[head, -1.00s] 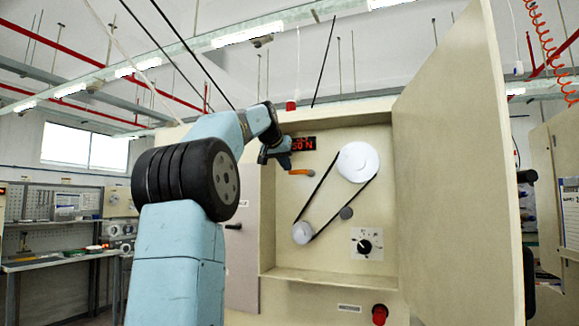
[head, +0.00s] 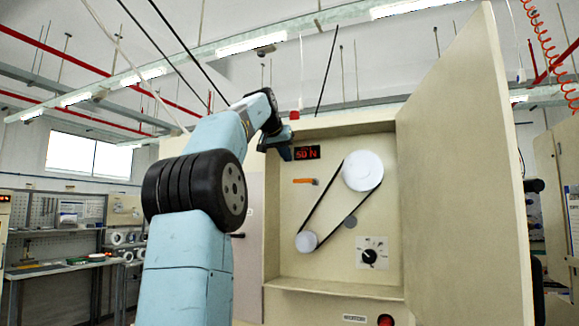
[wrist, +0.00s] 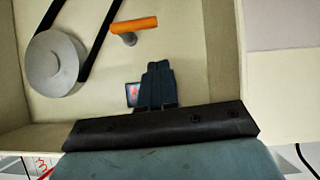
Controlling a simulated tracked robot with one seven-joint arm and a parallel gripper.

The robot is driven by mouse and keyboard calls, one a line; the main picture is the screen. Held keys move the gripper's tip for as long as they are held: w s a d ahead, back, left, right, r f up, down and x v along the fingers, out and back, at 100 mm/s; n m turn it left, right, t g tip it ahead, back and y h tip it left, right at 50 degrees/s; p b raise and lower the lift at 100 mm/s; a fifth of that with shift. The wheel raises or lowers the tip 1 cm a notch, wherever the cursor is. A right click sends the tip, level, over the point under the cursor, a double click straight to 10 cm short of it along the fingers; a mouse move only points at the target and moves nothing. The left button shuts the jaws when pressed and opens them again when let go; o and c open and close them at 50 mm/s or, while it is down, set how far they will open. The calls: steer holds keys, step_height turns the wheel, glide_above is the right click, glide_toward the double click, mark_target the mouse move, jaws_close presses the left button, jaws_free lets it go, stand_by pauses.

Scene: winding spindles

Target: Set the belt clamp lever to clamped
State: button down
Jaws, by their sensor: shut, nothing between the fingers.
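The belt clamp lever is a small orange bar (head: 305,181) on the back wall of the open cabinet, roughly level in the head view. In the wrist view the orange lever (wrist: 134,25) sits on a pale round stub, above my fingertips in the picture and apart from them. My gripper (head: 286,156) is up and left of the lever, beside the red digital display (head: 307,152). In the wrist view my gripper (wrist: 157,66) is shut and empty, and its fingers partly cover the display (wrist: 132,93). The lever's clamped mark cannot be made out.
A black belt (head: 328,210) runs between the large white pulley (head: 362,171) and the small one (head: 306,242). A dial (head: 371,256) is at lower right. The open door (head: 465,180) and cabinet side wall (head: 271,215) bound the space.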

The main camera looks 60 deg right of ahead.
steer(key=v, duration=0.6)
steer(key=shift+a+r, duration=0.2)
steer(key=shift+a, duration=0.15)
steer(key=w+a+f+n+t+y, duration=0.25)
steer(key=w+a+f, duration=0.25)
steer(key=a+f, duration=0.35)
steer(key=w+a+f+n+t+y, duration=0.2)
steer(key=w+a+f+n, duration=0.2)
steer(key=a+f, duration=0.45)
steer(key=w+a+f+n+t+y, duration=0.25)
steer(key=w+a+f, duration=0.3)
steer(key=a, duration=0.55)
steer(key=s+a+f+n+y, duration=0.2)
steer(key=s+a+f+n, duration=0.2)
steer(key=a+f, duration=0.9)
steer(key=s+a+f+n+g+y, duration=0.1)
steer(key=s+a+f+n, duration=0.3)
steer(key=a+f, duration=1)
steer(key=s+a+y, duration=0.1)
steer(key=s, duration=0.2)
steer(key=shift+s+a+g, duration=0.2)
steer(key=shift+g, duration=0.1)
steer(key=shift+f, duration=0.15)
